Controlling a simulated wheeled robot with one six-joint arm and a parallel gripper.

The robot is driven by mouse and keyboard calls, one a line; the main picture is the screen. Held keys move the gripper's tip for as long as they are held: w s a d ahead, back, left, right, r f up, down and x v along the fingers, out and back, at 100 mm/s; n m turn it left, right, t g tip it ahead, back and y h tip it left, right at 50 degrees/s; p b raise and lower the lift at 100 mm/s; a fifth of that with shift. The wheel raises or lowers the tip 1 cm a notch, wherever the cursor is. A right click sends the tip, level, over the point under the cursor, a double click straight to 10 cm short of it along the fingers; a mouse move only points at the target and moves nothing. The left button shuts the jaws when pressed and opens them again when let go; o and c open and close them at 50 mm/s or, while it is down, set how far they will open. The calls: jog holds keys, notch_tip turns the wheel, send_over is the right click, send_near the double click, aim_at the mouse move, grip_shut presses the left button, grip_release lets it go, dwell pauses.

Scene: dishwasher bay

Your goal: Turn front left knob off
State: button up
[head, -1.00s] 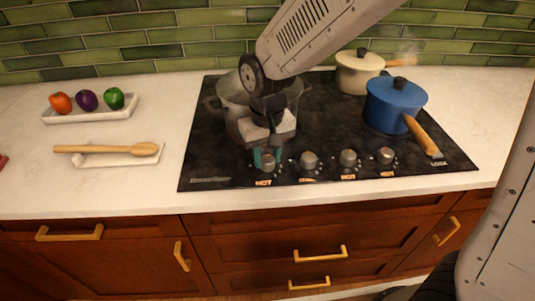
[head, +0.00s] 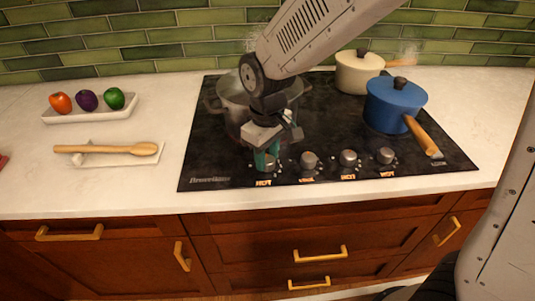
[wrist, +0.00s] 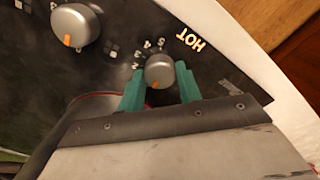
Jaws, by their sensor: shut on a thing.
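The leftmost knob (head: 266,167) in the row of silver knobs on the cooktop's front edge is partly hidden by my gripper (head: 267,157). In the wrist view this knob (wrist: 159,68) sits between the two teal fingers of my gripper (wrist: 160,82), which is shut on it. An orange pointer mark shows on the knob's lower side there, and numbers ring its upper left. An orange HOT label is lit beside it. The neighbouring knob (wrist: 75,25) stands clear of the fingers.
A steaming steel pot (head: 232,98) stands behind my gripper. A cream pot (head: 358,75) and a blue pot (head: 392,105) stand at the right of the black cooktop (head: 330,125). A wooden spoon (head: 110,149) and a vegetable tray (head: 95,115) lie left on the counter.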

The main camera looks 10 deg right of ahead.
aim_at(267, 159)
jog(key=o, duration=1)
jog(key=shift+r, duration=0.1)
notch_tip(267, 159, up, 8)
jog(key=shift+f, duration=0.15)
